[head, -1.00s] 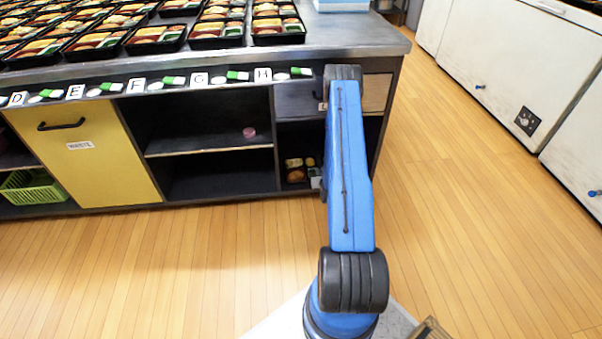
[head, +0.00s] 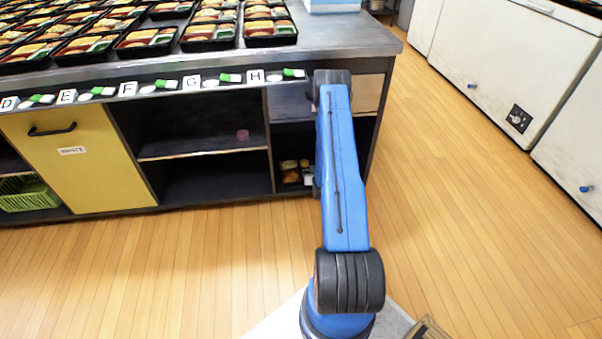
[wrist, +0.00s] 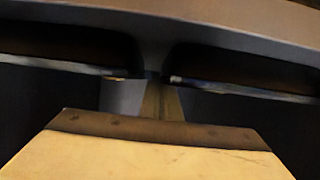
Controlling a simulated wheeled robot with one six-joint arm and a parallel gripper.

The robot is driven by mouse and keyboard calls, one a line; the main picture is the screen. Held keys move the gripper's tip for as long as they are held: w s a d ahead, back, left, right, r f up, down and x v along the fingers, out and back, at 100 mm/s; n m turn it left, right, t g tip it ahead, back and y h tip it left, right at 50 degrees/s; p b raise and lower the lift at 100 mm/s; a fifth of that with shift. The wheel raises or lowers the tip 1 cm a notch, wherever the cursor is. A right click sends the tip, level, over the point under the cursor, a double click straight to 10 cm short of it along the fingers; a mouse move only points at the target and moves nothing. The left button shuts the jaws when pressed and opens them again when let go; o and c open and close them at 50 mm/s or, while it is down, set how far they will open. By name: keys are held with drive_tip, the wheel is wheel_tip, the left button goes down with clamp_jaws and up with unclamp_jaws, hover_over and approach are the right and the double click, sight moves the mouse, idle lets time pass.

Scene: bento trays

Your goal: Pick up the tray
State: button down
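Several black bento trays filled with food stand in rows on the counter; the nearest one at the right end (head: 270,33) is close to the counter's front edge. Their food shows red, green, yellow and brown. My blue arm reaches forward to the right end of the counter front, and my gripper is hidden behind it in the head view. In the wrist view, two dark shapes sit side by side with a narrow gap; I cannot tell whether they are my fingers. A pale board with a brown, studded edge (wrist: 145,155) fills the bottom. No hold on a tray is visible.
The grey counter (head: 345,42) has letter labels along its front, with a yellow cabinet door (head: 95,175) and open shelves below. A green basket (head: 28,195) sits low at left. White cabinets (head: 500,70) line the right. The wooden floor (head: 455,210) between is clear.

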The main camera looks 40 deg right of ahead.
drive_tip(key=shift+r, duration=0.1)
wheel_tip(320, 180, up, 10)
idle(0.5)
